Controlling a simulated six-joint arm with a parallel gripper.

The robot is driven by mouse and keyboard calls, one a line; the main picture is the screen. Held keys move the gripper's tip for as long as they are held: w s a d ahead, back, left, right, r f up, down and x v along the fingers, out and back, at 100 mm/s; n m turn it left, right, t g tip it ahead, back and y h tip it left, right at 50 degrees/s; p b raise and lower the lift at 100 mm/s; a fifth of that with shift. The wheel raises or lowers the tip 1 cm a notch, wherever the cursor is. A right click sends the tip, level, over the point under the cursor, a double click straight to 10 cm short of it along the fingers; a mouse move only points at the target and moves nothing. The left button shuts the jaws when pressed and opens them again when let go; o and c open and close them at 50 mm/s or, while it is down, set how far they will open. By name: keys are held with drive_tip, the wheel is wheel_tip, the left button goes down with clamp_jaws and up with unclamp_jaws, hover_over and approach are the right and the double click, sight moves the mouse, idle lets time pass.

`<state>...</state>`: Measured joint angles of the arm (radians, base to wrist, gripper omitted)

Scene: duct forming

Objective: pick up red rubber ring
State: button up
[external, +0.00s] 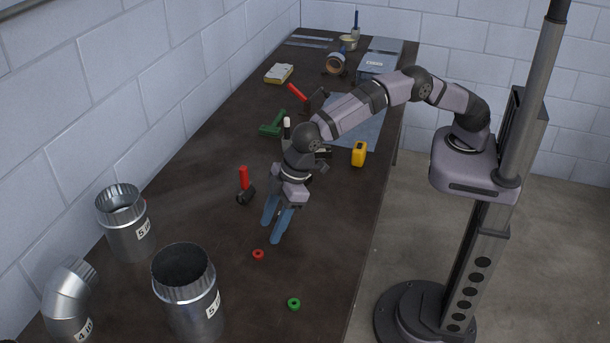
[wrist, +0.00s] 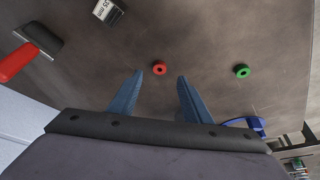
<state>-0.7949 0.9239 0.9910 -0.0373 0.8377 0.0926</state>
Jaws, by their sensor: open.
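A small red rubber ring (external: 258,254) lies flat on the dark bench top, near the front middle in the external view. In the wrist view the red ring (wrist: 159,68) shows just beyond the fingertips, roughly midway between them. My gripper (external: 272,230) has two blue fingers spread apart with nothing between them. It points down toward the bench, a little behind the ring in the external view. The open fingers also show in the wrist view (wrist: 160,76). Whether the fingertips touch the bench is unclear.
A green ring (external: 293,304) lies right of the red one. Metal ducts (external: 186,292) stand at front left, with an elbow (external: 69,298) beside them. A red-handled tool (external: 244,183) lies left of my gripper. A yellow item (external: 359,153) is farther back. Bench around the ring is clear.

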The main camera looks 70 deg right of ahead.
sight(260, 253)
drive_tip(key=shift+p+x, duration=1.9)
drive_tip(key=shift+x, duration=1.8)
drive_tip(key=shift+w+a+r, duration=0.1)
drive_tip(key=c, duration=1.1)
